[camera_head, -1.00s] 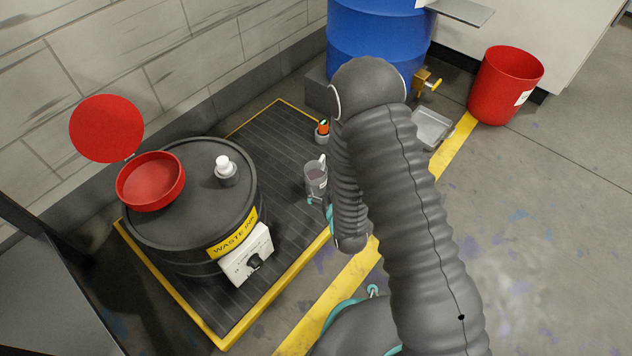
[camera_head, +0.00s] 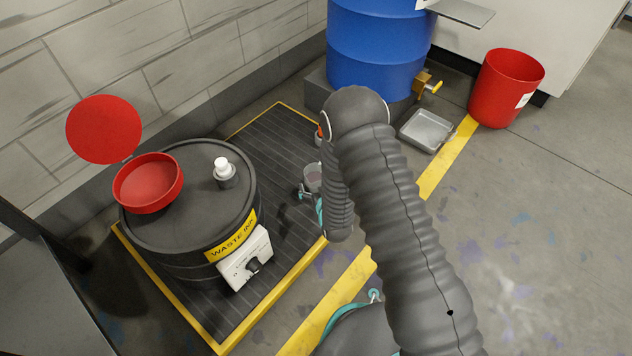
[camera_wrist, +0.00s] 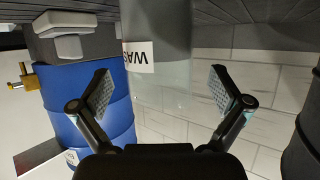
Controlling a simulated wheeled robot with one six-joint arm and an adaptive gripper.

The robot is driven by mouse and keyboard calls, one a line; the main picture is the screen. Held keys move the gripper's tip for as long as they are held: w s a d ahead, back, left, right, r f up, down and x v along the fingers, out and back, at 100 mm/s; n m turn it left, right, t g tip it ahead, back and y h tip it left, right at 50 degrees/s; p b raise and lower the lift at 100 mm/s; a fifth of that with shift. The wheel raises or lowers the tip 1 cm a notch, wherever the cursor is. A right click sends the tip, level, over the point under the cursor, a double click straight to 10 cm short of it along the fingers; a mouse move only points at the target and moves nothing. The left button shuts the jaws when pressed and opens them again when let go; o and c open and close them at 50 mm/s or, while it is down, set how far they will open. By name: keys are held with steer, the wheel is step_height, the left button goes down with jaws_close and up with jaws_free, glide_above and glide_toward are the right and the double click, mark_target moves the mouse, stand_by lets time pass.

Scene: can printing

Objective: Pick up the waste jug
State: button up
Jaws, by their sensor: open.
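The waste jug (camera_head: 313,174) is a small translucent grey container standing on the dark grated platform. My arm partly hides it in the head view. In the wrist view the jug (camera_wrist: 160,75) is a clear cylinder with a white label reading "WAS", of which the rest is out of sight. My gripper (camera_wrist: 161,92) is open, with one padded finger on each side of the jug. Gaps show between the fingers and the jug in that view. In the head view a fingertip shows beside the jug's left side, and the rest of the gripper is mostly hidden.
A black waste ink drum (camera_head: 190,235) with an open red funnel (camera_head: 148,184) stands left on the yellow-edged platform (camera_head: 285,272). A blue drum (camera_head: 375,50) with a brass tap, a metal tray (camera_head: 427,131) and a red bin (camera_head: 505,88) are behind. The right floor is clear.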

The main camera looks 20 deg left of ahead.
steer(key=shift+b+x, duration=0.3)
steer(key=shift+x, duration=1.95)
steer(key=shift+d+f, duration=0.1)
steer(key=c, duration=1.5)
